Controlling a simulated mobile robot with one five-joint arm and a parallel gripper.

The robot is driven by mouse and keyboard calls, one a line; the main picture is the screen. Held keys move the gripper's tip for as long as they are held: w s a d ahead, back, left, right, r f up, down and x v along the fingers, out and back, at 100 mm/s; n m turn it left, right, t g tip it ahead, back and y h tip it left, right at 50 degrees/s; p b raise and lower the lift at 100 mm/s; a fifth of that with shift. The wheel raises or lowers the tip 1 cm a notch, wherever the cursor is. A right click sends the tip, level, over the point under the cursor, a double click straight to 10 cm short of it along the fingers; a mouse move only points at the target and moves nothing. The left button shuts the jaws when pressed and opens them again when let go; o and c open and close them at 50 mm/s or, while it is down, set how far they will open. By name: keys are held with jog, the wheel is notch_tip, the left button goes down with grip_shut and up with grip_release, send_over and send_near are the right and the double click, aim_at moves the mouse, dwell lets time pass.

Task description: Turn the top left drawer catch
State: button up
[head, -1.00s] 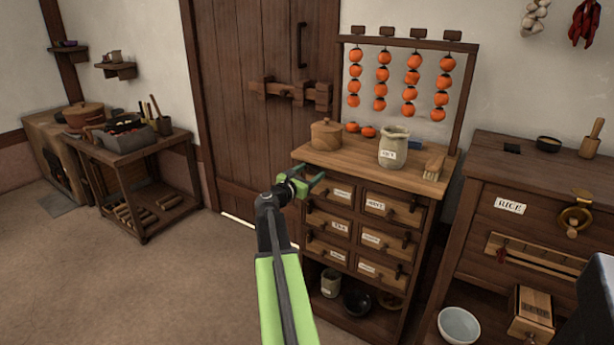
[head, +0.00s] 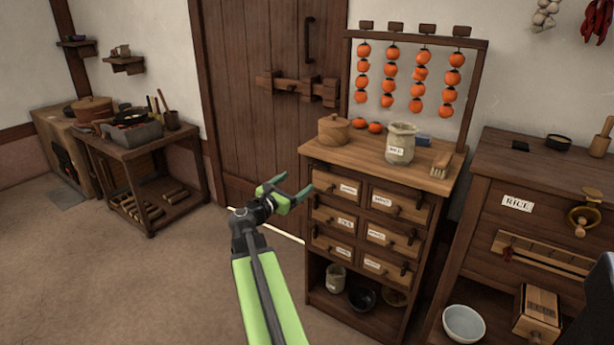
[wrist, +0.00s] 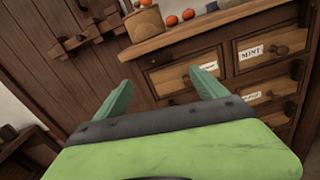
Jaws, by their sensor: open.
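The small wooden drawer cabinet (head: 318,285) stands right of my gripper in the head view. Its top left drawer (head: 325,183) is shut, with a pale label and a round knob; this drawer also shows in the wrist view (wrist: 165,77), beyond my fingertips. Small dark catches show beside the drawers; the top left one is too small to make out clearly, and my right finger covers part of that area in the wrist view. My gripper (head: 297,184) is open and empty, left of the top left drawer and apart from it; both fingers show in the wrist view (wrist: 160,77).
A lidded wooden tub (head: 333,130), a jar (head: 400,145) and a brush (head: 440,165) stand on the cabinet top, under hanging persimmons (head: 419,73). A barred door (head: 240,110) is behind my gripper. A rice chest (head: 490,205) stands at right.

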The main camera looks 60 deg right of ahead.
jog(key=shift+a, duration=2.1)
